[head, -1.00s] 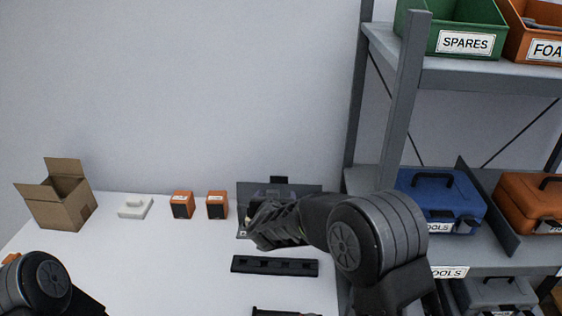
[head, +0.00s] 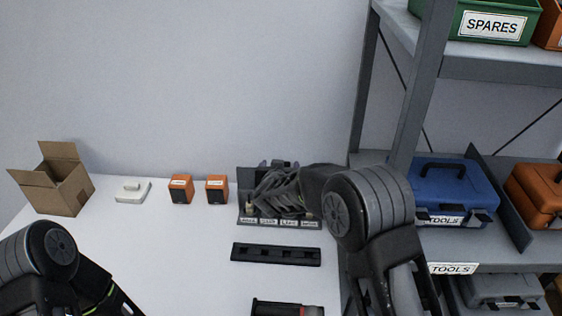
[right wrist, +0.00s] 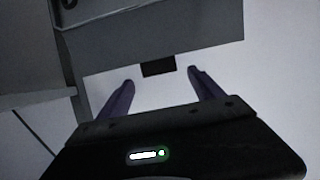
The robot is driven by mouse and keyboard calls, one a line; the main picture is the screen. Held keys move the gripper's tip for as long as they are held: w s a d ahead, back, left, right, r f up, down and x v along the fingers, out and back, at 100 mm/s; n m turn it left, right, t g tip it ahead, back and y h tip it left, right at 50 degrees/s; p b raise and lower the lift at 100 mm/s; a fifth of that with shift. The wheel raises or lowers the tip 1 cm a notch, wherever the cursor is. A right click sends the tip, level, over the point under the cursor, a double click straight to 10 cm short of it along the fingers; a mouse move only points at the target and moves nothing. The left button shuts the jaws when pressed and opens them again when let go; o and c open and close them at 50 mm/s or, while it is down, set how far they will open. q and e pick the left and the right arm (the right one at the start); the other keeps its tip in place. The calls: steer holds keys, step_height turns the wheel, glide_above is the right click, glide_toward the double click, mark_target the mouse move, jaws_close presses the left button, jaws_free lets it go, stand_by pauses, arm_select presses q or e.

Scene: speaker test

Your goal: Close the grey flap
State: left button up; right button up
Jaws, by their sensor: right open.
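The grey fixture (head: 245,187) stands at the back right of the white table, with a row of white labels along its front. Its upright grey panel, which looks like the flap, is largely hidden behind my right gripper (head: 277,190). In the right wrist view, a grey panel (right wrist: 150,42) with a black tab (right wrist: 158,66) on its edge crosses the top. My right gripper (right wrist: 160,78) is open and empty there, its fingertips on either side of the tab. I cannot tell whether they touch the panel. My left arm shows at lower left, its gripper out of view.
A black slotted bar (head: 276,254) lies in front of the fixture. Two orange boxes (head: 181,189), a white block (head: 132,190) and an open cardboard box (head: 60,190) stand to the left. A grey shelf rack (head: 420,110) with toolboxes rises close on the right. The table's middle-left is clear.

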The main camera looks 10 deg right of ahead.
steer(key=shift+p+x, duration=0.35)
steer(key=shift+x, duration=2.05)
steer(key=shift+c, duration=0.2)
jaws_close()
